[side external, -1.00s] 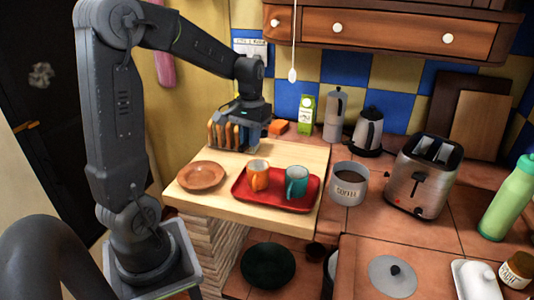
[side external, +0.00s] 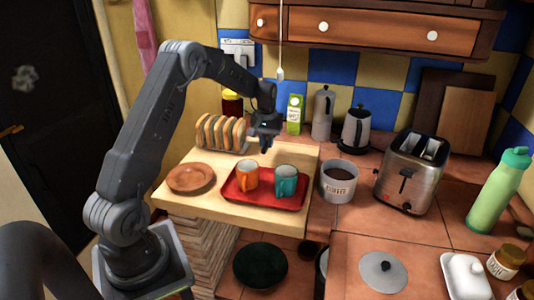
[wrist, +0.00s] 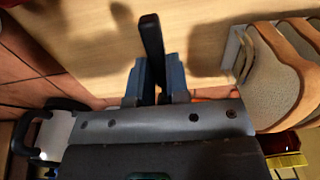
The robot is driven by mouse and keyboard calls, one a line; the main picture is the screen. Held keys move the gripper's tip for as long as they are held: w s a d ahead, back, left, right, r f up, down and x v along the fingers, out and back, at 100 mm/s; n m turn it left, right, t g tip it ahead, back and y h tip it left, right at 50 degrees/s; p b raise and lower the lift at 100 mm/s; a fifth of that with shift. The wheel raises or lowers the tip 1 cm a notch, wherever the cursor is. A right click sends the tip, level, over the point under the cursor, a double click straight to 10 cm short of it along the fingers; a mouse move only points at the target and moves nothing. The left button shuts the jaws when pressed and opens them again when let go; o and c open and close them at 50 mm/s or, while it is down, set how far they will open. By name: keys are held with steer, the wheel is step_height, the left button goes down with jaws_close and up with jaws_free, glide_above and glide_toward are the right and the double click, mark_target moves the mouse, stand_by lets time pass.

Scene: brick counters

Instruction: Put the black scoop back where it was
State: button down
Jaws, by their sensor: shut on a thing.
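The black scoop shows in the wrist view as a narrow dark handle (wrist: 151,38) standing out from between my fingers. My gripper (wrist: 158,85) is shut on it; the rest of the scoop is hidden. In the side view my gripper (side external: 265,148) hangs over the back right part of the wooden board (side external: 205,208), just right of the toast rack (side external: 222,133) and behind the red tray (side external: 262,203). The scoop is too small and dark to make out there. The coffee tin (side external: 338,182) stands open to the right of the board.
An orange mug (side external: 247,180) and a teal mug (side external: 286,183) stand on the tray. A brown plate (side external: 191,178) is at left. A green carton (side external: 294,114), moka pot (side external: 322,112) and kettle (side external: 356,130) stand behind. A toaster (side external: 411,172) is at right.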

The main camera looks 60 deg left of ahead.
mark_target(267, 159)
steer(key=shift+f, duration=2.25)
steer(key=shift+f, duration=0.1)
steer(key=c, duration=1.1)
jaws_free()
